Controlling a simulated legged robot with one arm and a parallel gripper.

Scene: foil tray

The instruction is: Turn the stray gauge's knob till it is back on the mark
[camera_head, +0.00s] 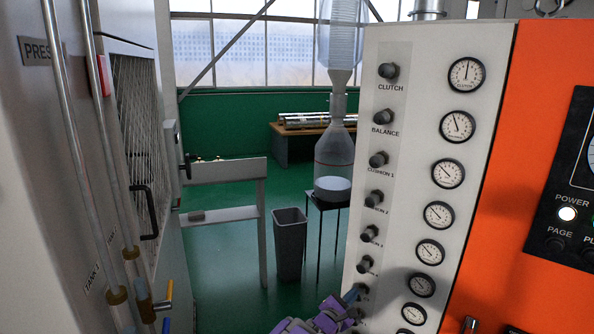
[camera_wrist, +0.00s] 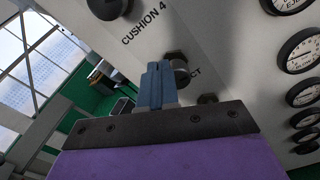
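A white panel (camera_head: 408,150) carries a left column of dark knobs and a right column of round gauges. The top clutch gauge (camera_head: 466,75) has its needle about straight up; the balance gauge (camera_head: 457,126) leans slightly left, and several below lean further left. The lowest needles are too small to compare. My gripper (camera_head: 354,292) is low at the panel's left side, by a knob (camera_head: 362,289). In the wrist view its blue fingers (camera_wrist: 157,78) are close together beside a knob (camera_wrist: 181,69) whose label ends in "CT". Contact is unclear; the fingers partly hide the label.
The cushion 4 knob (camera_wrist: 108,6) is above the fingers and another knob (camera_wrist: 207,99) lies below. An orange cabinet (camera_head: 520,220) adjoins the panel on the right. A grey bin (camera_head: 290,245) and a stand (camera_head: 327,205) are behind, left of the panel.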

